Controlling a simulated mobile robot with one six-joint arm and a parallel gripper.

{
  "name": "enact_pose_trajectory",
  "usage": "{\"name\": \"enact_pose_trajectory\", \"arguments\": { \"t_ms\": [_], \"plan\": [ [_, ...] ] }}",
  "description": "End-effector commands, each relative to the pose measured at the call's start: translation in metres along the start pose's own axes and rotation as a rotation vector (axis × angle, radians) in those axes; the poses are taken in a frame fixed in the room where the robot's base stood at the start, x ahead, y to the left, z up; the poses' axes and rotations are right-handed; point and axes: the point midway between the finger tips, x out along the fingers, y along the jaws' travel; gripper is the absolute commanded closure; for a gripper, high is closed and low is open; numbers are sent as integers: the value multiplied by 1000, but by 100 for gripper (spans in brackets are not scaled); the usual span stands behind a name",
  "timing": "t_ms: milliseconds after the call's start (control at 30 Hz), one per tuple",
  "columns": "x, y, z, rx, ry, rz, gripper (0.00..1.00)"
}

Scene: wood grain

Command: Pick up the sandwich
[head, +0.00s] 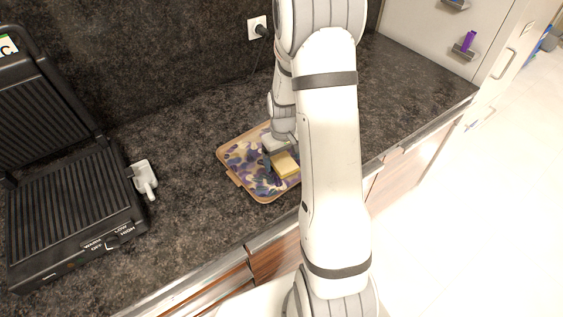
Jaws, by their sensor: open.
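The sandwich (285,166) is a small pale yellow block lying on a patterned board (240,158) with purple and beige shapes and a tan rim. The board lies on the dark stone counter. My gripper (270,166) is low over the board, at the left side of the sandwich, with its jaws open. A dark finger shows along the sandwich's left side. I cannot tell whether it touches the sandwich. My arm hides the right part of the board.
An open black contact grill (75,205) stands at the left. A small white-grey object with a handle (145,178) lies next to it. A wall socket (257,28) with a plugged-in cord is at the back. The counter right of my arm is clear up to its metal front edge.

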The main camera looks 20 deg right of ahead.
Motion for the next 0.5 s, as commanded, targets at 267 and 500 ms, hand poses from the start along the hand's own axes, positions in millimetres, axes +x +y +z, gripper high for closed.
{"name": "enact_pose_trajectory", "arguments": {
  "t_ms": [267, 500],
  "plan": [
    [0, 0, 0, -1, 0, 0, 32],
    [0, 0, 0, -1, 0, 0, 52]
  ]
}}
